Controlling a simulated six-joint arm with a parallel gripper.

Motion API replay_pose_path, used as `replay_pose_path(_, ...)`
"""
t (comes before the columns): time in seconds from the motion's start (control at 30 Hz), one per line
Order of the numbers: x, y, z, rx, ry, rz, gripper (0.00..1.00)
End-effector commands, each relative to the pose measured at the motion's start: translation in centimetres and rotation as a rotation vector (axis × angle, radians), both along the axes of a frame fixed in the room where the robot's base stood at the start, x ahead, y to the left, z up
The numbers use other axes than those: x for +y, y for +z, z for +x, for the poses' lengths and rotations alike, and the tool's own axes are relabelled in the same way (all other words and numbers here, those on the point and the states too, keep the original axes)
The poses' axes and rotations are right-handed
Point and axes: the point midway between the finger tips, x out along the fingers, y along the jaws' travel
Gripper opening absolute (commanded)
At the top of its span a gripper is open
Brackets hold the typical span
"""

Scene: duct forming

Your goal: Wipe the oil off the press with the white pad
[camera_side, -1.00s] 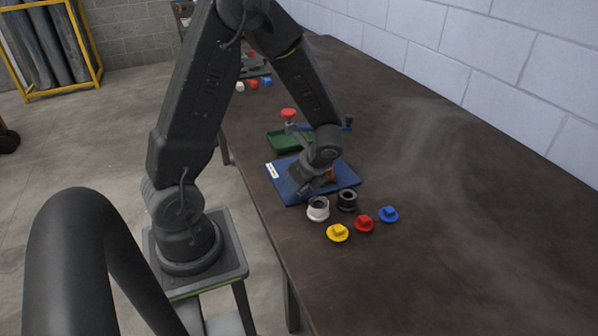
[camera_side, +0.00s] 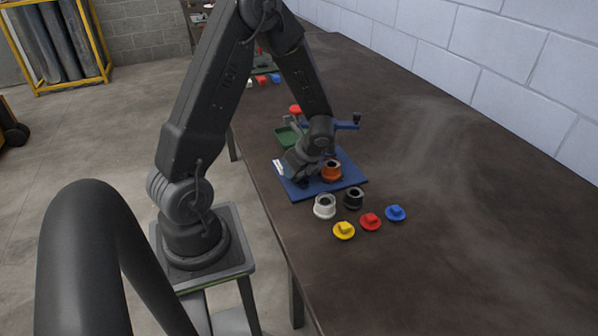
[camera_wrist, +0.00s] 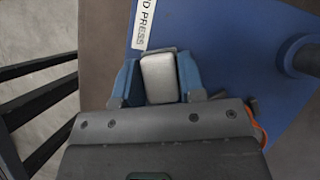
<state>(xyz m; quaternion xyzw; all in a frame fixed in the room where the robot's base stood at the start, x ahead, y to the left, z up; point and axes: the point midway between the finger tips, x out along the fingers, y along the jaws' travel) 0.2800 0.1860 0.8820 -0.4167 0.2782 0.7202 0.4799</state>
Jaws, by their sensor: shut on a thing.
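My gripper (camera_wrist: 158,76) has blue fingers and is shut on a pale grey-white pad (camera_wrist: 160,84), seen from above in the wrist view. In the side view my gripper (camera_side: 298,166) is low over the left part of a blue base plate (camera_side: 296,192), near its white label. In the wrist view the plate (camera_wrist: 226,28) fills the right, and the label (camera_wrist: 145,22) ends in "D PRESS". I cannot tell whether the pad touches the plate. No oil can be made out.
An orange ring (camera_side: 331,173) stands on the plate. White (camera_side: 325,206) and black (camera_side: 353,198) rings, and yellow (camera_side: 344,231), red (camera_side: 370,222) and blue (camera_side: 395,213) caps stand in front. A green tray (camera_side: 286,138) is behind. The table's right is clear.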

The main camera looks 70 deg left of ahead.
Motion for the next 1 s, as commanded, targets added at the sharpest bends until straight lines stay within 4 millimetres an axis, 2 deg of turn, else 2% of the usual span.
replay_pose_path(0.77, -6.8, -0.1, 0.0, -0.001, -0.004, 0.0, 0.15)
replay_pose_path(0.9, -7.4, 0.6, 0.0, -0.002, -0.001, 0.002, 0.15)
replay_pose_path(1.0, -7.3, 2.4, 0.0, -0.005, 0.001, 0.001, 0.15)
